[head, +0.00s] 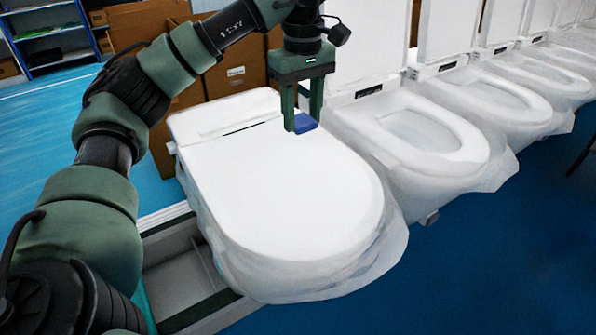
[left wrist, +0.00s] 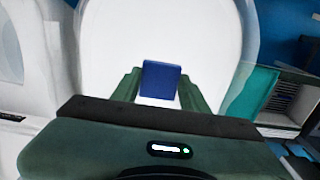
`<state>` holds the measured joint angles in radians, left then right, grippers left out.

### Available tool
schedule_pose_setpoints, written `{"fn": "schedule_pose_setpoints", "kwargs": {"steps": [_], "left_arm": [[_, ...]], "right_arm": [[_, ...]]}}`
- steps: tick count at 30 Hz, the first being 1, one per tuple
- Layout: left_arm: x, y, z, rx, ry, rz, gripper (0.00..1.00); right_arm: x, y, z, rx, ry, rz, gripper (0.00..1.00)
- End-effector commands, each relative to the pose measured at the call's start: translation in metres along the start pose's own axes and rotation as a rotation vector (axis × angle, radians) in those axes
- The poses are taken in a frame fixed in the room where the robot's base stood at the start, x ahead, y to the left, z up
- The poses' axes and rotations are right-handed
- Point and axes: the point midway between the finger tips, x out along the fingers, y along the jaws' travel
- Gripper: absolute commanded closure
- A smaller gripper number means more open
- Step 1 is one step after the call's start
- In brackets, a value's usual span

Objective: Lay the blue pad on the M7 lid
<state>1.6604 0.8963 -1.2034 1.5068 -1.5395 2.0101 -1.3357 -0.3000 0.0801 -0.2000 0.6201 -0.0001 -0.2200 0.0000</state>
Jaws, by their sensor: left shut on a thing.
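The blue pad (head: 306,122) is a small dark blue block near the back right of a closed white toilet lid (head: 290,185). I see no M7 label on this lid; it is the only closed lid in the foreground. My left gripper (head: 303,125) points down from above and is shut on the pad. In the left wrist view, the pad (left wrist: 160,79) sits between the two green fingers, with the white lid (left wrist: 160,35) behind it. I cannot tell whether the pad touches the lid. My right gripper is not in view.
Toilets with raised lids, such as the neighbouring one (head: 430,125), stand in a row to the right, wrapped in clear film. Cardboard boxes (head: 225,75) stand behind. A grey tray (head: 180,285) lies at the lower left. The front of the closed lid is bare.

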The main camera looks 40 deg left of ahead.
Motion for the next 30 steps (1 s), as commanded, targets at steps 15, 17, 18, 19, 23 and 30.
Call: {"fn": "schedule_pose_setpoints", "kwargs": {"steps": [15,17,18,19,23,30], "left_arm": [[0.117,-0.001,0.0,-0.001,0.0,-0.002,0.93],[0.122,-0.001,0.0,-0.001,0.0,-0.002,0.93],[0.125,-0.001,0.0,-0.001,0.0,-0.002,0.93],[0.127,-0.001,0.0,-0.001,0.0,-0.002,0.93],[0.146,-0.002,0.0,0.0,0.0,-0.004,0.93],[0.168,-0.001,0.0,0.0,0.001,0.0,0.93]], "right_arm": [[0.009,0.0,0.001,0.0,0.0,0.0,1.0],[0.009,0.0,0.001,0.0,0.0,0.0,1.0],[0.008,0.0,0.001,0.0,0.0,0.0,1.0],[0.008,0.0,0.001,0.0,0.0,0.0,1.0],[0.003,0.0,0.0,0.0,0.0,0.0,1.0],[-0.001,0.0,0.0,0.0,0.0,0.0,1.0]]}}
